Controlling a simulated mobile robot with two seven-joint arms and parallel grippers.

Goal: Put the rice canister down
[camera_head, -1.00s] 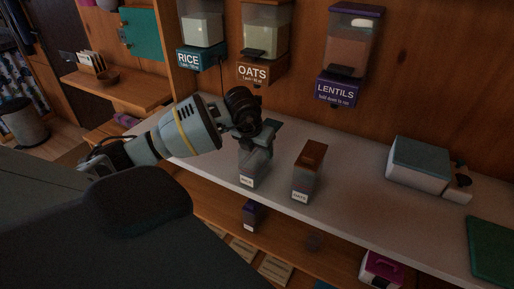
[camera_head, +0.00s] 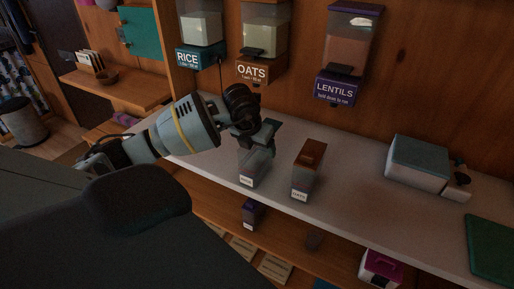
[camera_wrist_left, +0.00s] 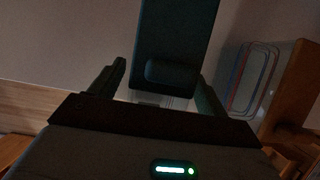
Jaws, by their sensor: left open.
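The rice canister (camera_head: 254,168) is a clear box with a white label, upright on the pale counter near its front edge. Its dark teal lid shows between the fingers in the left wrist view (camera_wrist_left: 178,40). My left gripper (camera_head: 262,135) is open at the top of the canister, with one finger on each side of it. In the left wrist view the two fingers (camera_wrist_left: 160,85) stand apart from the lid's sides. The gripper hides part of the lid in the head view. My right gripper is not in view.
The oats canister (camera_head: 308,168), with a brown lid, stands close to the right of the rice canister. Rice, oats and lentils dispensers (camera_head: 346,50) hang on the wall behind. A teal-topped box (camera_head: 418,162) stands farther right. The counter (camera_head: 350,195) between is clear.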

